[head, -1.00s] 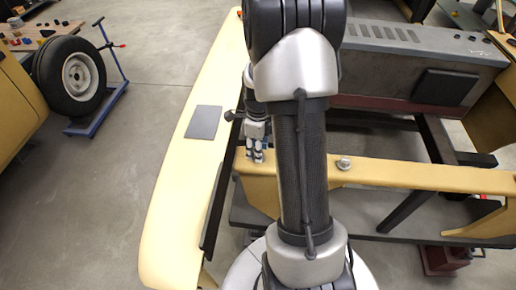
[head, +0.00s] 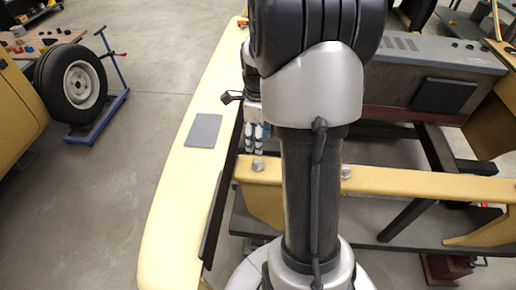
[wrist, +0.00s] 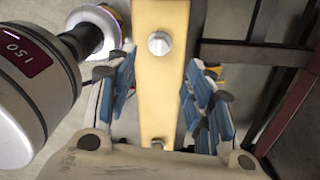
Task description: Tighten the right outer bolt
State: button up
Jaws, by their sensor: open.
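Two hex bolts stand on the yellow beam (head: 400,182) in the head view: one bolt at the left end (head: 258,166), and another (head: 346,171) just right of my arm. I cannot tell which one the task means. My gripper (head: 255,150) is just behind the left-end bolt in the head view, apart from it. In the wrist view my gripper (wrist: 160,92) is open and empty, its blue-padded fingers on either side of the beam. A bolt head (wrist: 159,43) shows ahead of the fingers; a small part of something similar shows at the palm edge.
A long yellow panel (head: 170,200) with a dark square pad (head: 203,130) lies left of the beam. A grey box (head: 440,68) stands behind it. A wheel (head: 78,84) on a blue stand is far left. Dark frame bars run below the beam.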

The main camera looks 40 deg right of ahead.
notch_tip(320, 180, up, 2)
jog(key=shift+r, duration=0.2)
dwell(0.5)
jog(key=s+a+r+n+t+b, duration=0.1)
jog(key=s+a+r+n+b, duration=0.15)
jog(key=a+n, duration=0.35)
jog(key=s+a+r+n+t+b, duration=0.1)
jog(key=a+r+n, duration=0.3)
jog(key=a+n, duration=0.3)
jog(key=s+a+n+t+b, duration=0.2)
jog(key=s+a+n, duration=0.8)
jog(key=n, duration=0.7)
jog(key=shift+s+a+f+t+b, duration=0.35)
jog(key=shift+s+f, duration=0.1)
jog(key=shift+s, duration=0.25)
jog(key=shift+c, duration=0.3)
